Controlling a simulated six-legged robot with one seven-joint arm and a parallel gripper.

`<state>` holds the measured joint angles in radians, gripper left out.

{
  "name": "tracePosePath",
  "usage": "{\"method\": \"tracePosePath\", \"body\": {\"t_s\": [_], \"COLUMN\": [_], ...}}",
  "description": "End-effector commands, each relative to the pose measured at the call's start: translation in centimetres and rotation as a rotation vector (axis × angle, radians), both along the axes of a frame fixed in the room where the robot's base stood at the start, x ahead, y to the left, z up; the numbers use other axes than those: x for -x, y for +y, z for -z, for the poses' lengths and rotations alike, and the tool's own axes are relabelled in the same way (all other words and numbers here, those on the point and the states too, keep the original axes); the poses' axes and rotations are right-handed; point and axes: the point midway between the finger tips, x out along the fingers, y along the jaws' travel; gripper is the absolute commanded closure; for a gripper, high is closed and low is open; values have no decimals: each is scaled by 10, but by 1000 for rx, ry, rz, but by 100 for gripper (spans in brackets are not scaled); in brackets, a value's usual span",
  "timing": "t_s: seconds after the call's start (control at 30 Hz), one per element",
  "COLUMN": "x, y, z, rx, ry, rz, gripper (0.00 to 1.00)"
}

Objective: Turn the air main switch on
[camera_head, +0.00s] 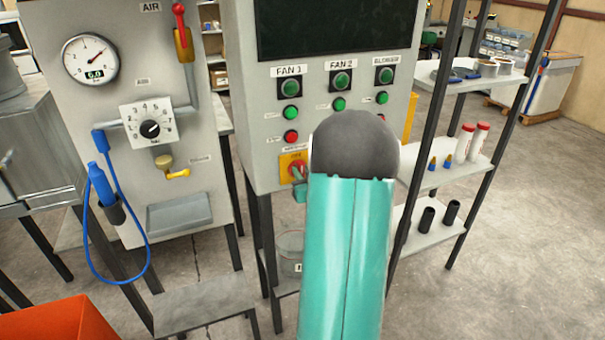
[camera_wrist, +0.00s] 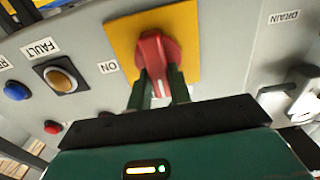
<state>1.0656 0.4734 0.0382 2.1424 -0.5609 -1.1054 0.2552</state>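A red rotary switch (camera_wrist: 157,60) sits on a yellow square plate (camera_wrist: 188,22) in the wrist view. Its handle stands roughly upright in that picture, and an "ON" label (camera_wrist: 108,66) is left of the plate. My gripper (camera_wrist: 160,82) has one dark green finger on each side of the handle, seemingly shut on it. In the head view the switch (camera_head: 296,168) is low on the middle panel, with my gripper (camera_head: 299,184) at it and my arm covering the area to its right. The label above it is too small to read.
Above the switch are FAN 1, FAN 2 and BLOWER buttons. In the wrist view an amber FAULT button (camera_wrist: 60,79) and a blue button (camera_wrist: 17,91) lie left. The AIR panel (camera_head: 115,32) with a red lever (camera_head: 179,12) stands left; shelves (camera_head: 460,165) stand right.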

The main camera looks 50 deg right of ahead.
Motion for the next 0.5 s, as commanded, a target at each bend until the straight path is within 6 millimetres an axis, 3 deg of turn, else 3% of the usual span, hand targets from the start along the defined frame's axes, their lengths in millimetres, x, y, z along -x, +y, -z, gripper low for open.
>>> {"method": "tracePosePath", "body": {"t_s": [0.5], "x": [1], "y": [0], "z": [0], "rx": [-73], "ry": [-43], "rz": [-1], "gripper": [100]}}
